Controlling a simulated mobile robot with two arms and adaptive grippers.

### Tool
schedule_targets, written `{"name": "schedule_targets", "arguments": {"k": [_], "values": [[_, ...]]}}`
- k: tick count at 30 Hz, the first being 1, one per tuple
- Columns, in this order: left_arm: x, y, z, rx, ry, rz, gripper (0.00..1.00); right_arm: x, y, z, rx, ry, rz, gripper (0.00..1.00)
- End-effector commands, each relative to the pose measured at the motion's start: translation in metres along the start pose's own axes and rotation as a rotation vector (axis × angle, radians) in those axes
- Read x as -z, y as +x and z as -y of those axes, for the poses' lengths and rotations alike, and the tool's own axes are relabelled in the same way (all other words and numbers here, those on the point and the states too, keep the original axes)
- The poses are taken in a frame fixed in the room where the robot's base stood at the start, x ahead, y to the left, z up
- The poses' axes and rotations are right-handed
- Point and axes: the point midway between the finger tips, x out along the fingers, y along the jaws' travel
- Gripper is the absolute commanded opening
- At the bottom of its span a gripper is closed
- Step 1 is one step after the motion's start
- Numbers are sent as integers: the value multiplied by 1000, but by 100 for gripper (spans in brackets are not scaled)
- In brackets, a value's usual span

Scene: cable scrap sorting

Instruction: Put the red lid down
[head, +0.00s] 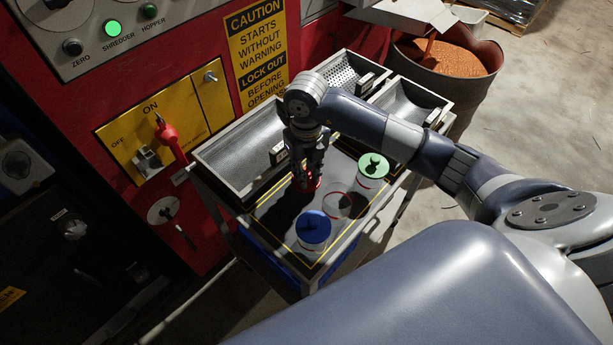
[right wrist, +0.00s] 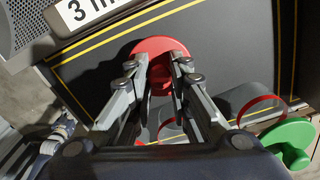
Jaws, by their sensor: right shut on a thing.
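The red lid (head: 305,184) is under my right gripper (head: 307,172), which points down over the dark mat on the cart top. In the right wrist view the red lid (right wrist: 150,47) is round, with the fingers of my right gripper (right wrist: 165,75) shut on its middle. I cannot tell whether the lid touches the mat or hovers just above it. An open clear jar with a red rim (head: 337,206) stands to the right of the lid; its rim also shows in the right wrist view (right wrist: 262,107). My left gripper is not in view.
A blue-lidded jar (head: 313,227) and a green-lidded jar (head: 373,167) stand on the mat. Metal trays (head: 238,158) line the cart's far side. The red shredder panel (head: 200,30) rises behind, and a drum of copper granules (head: 450,62) stands at the back right.

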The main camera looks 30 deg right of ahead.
Motion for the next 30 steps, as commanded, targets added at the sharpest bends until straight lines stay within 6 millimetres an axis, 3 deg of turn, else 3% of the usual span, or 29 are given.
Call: {"name": "schedule_targets", "arguments": {"k": [6, 16, 17, 19, 30], "values": [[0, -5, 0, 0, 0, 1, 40, 1, 28, 0, 0, -1, -4, 6], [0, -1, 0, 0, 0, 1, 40, 1, 32, 0, 0, -2, -2, 6], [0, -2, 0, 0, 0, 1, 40, 1, 31, 0, 0, -2, -2, 23], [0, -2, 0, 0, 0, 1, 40, 1, 31, 0, 0, -1, -2, 38], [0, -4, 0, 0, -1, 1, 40, 1, 29, 0, 0, -1, -2, 38]]}}
